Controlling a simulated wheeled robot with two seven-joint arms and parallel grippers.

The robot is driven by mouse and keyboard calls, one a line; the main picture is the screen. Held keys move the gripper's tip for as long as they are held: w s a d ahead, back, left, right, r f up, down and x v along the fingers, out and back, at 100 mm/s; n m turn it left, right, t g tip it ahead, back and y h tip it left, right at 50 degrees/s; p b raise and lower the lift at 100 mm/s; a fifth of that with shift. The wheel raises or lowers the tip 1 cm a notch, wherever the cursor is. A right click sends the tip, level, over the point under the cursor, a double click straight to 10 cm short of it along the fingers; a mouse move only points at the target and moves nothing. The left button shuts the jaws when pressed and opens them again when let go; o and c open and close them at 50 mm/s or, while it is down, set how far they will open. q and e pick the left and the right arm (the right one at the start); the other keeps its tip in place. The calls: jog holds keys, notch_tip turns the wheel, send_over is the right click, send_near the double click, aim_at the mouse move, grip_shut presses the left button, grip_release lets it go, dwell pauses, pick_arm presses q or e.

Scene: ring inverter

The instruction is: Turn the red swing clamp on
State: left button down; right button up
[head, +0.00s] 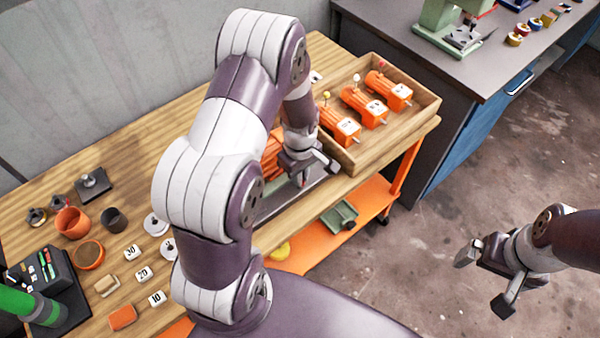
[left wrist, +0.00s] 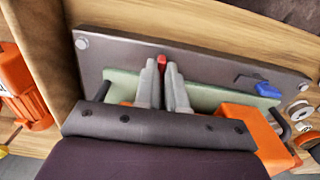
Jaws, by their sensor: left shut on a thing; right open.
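The red swing clamp (left wrist: 162,62) shows as a small red tip between my left gripper's fingers in the left wrist view. My left gripper (left wrist: 160,78) is shut on it; the fingers hide the rest of the clamp. It stands over a dark grey plate (left wrist: 215,62) with a pale green strip (left wrist: 122,84). In the head view my left gripper (head: 306,176) is low over the plate at the bench's front edge, and the clamp can hardly be made out. My right gripper (head: 485,281) is open and empty over the floor at the right.
A blue lever (left wrist: 267,90) sits at the plate's right in the wrist view. An orange machine body (left wrist: 245,118) lies close under my gripper. A wooden tray (head: 432,102) with orange units stands just right of the left gripper. Pots and number blocks (head: 143,273) cover the bench's left.

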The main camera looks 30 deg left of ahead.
pick_arm(q)
jog(key=shift+w+r, duration=0.1)
jog(key=c, duration=1.2)
grip_release()
notch_tip(320, 180, up, 13)
jog(key=shift+f, duration=0.2)
